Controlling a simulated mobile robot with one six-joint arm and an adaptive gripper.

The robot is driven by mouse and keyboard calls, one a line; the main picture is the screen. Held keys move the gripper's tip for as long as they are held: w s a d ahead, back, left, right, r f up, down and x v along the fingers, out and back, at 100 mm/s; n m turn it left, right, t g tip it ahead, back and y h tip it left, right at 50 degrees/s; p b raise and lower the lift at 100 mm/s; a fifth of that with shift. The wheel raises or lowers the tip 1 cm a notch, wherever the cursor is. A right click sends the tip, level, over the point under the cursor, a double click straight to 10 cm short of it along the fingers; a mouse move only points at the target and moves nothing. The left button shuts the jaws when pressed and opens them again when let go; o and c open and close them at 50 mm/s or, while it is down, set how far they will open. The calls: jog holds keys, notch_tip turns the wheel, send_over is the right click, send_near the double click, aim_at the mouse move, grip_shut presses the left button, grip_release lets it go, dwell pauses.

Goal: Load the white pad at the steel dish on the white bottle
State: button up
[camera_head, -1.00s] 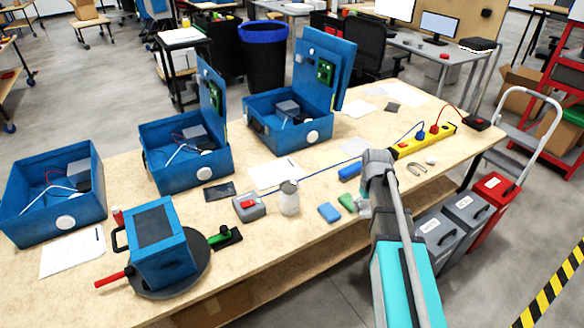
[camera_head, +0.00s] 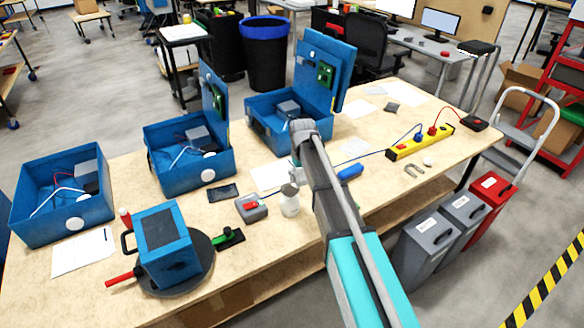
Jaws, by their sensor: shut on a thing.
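The white bottle (camera_head: 290,205) stands upright on the table, just right of a grey box with a red button. Its steel dish (camera_head: 289,189) is on top. My gripper (camera_head: 295,178) points down just above the dish, mostly hidden behind my own wrist. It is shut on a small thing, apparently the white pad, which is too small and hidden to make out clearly. I cannot tell whether the pad touches the dish.
The grey box with the red button (camera_head: 251,208) stands close left of the bottle. A dark phone (camera_head: 223,193), a paper sheet (camera_head: 266,174) and open blue cases (camera_head: 188,165) lie beyond. A blue object (camera_head: 350,172) lies right of my arm. The table front is partly hidden by my arm.

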aim_at(292, 192)
jog(key=a, duration=0.3)
jog(key=shift+w+a+r, duration=0.25)
jog(key=shift+w+r, duration=0.1)
jog(key=shift+r, duration=0.05)
jog(key=shift+f, duration=0.15)
jog(key=shift+d+f+b, duration=0.1)
jog(key=shift+f+b, duration=2.7)
jog(key=shift+f, duration=0.1)
jog(key=shift+f+b, duration=0.95)
jog(key=shift+b, duration=0.1)
dwell(1.4)
jog(key=shift+r, duration=0.15)
jog(key=shift+r+p, duration=3.35)
jog(key=shift+p, duration=0.25)
